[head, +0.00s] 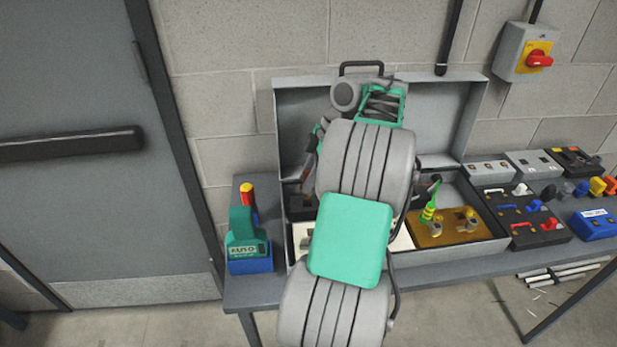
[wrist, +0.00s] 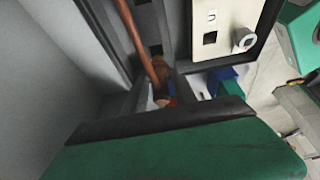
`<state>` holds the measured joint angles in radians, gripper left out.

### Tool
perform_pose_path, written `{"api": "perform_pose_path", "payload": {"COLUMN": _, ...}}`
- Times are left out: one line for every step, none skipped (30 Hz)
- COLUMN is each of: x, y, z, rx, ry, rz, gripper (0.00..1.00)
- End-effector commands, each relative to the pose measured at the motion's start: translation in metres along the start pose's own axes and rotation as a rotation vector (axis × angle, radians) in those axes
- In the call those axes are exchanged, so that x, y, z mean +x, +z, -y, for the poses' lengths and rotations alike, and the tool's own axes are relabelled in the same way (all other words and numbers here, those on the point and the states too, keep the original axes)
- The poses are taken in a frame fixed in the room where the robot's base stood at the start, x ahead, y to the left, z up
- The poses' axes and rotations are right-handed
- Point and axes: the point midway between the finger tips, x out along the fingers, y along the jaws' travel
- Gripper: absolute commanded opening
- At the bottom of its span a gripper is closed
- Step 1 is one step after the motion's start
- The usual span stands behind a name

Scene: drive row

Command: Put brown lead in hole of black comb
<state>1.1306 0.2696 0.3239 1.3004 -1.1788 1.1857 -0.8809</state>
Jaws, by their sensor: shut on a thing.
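The brown lead (wrist: 138,38) runs down from the top of the wrist view to its thicker end between the fingers of my gripper (wrist: 161,92). My gripper is shut on that end. The black comb (wrist: 150,22) is the dark strip with square holes beside and behind the lead. The held end appears close to the comb, but I cannot tell whether it touches it or lines up with a hole. In the head view a brown piece of the lead (head: 307,173) shows left of my arm, above a dark block in the case. My arm hides the fingertips there.
The open grey case (head: 465,247) stands on the bench (head: 262,290). It holds a cream panel (wrist: 211,35) and a brown-gold board (head: 455,236) with a green-yellow lead (head: 430,208). A green and blue device (head: 247,250) stands left. Several switch boxes (head: 520,220) crowd the right.

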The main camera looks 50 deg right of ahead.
Motion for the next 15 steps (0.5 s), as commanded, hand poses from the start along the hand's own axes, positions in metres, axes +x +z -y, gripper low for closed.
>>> {"api": "perform_pose_path", "payload": {"x": 0.003, "y": 0.001, "z": 0.0, "rx": 0.0, "ry": 0.0, "rz": 0.0, "gripper": 0.0}}
{"api": "perform_pose_path", "payload": {"x": 0.004, "y": 0.001, "z": 0.0, "rx": 0.0, "ry": 0.0, "rz": 0.0, "gripper": 0.0}}
{"api": "perform_pose_path", "payload": {"x": 0.005, "y": 0.002, "z": 0.0, "rx": 0.0, "ry": 0.0, "rz": 0.0, "gripper": 0.0}}
{"api": "perform_pose_path", "payload": {"x": 0.005, "y": 0.002, "z": 0.0, "rx": 0.0, "ry": 0.0, "rz": 0.0, "gripper": 0.0}}
{"api": "perform_pose_path", "payload": {"x": 0.006, "y": 0.003, "z": 0.0, "rx": -0.001, "ry": 0.0, "rz": 0.0, "gripper": 0.0}}
{"api": "perform_pose_path", "payload": {"x": 0.007, "y": 0.003, "z": 0.0, "rx": -0.001, "ry": 0.0, "rz": 0.0, "gripper": 0.0}}
{"api": "perform_pose_path", "payload": {"x": 0.008, "y": 0.003, "z": 0.0, "rx": -0.001, "ry": 0.0, "rz": 0.0, "gripper": 0.0}}
{"api": "perform_pose_path", "payload": {"x": 0.009, "y": 0.004, "z": 0.0, "rx": -0.001, "ry": 0.0, "rz": 0.0, "gripper": 0.0}}
{"api": "perform_pose_path", "payload": {"x": 0.01, "y": 0.004, "z": 0.0, "rx": -0.001, "ry": 0.0, "rz": 0.0, "gripper": 0.0}}
{"api": "perform_pose_path", "payload": {"x": 0.011, "y": 0.004, "z": 0.0, "rx": -0.001, "ry": 0.0, "rz": 0.0, "gripper": 0.0}}
{"api": "perform_pose_path", "payload": {"x": 0.012, "y": 0.005, "z": 0.0, "rx": -0.001, "ry": 0.0, "rz": 0.0, "gripper": 0.0}}
{"api": "perform_pose_path", "payload": {"x": 0.013, "y": 0.005, "z": 0.0, "rx": -0.001, "ry": 0.0, "rz": 0.0, "gripper": 0.0}}
{"api": "perform_pose_path", "payload": {"x": 0.014, "y": 0.005, "z": 0.0, "rx": -0.001, "ry": 0.0, "rz": 0.0, "gripper": 0.0}}
{"api": "perform_pose_path", "payload": {"x": 0.015, "y": 0.006, "z": 0.0, "rx": -0.001, "ry": 0.0, "rz": 0.0, "gripper": 0.0}}
{"api": "perform_pose_path", "payload": {"x": 0.016, "y": 0.006, "z": 0.0, "rx": -0.001, "ry": 0.0, "rz": 0.0, "gripper": 0.0}}
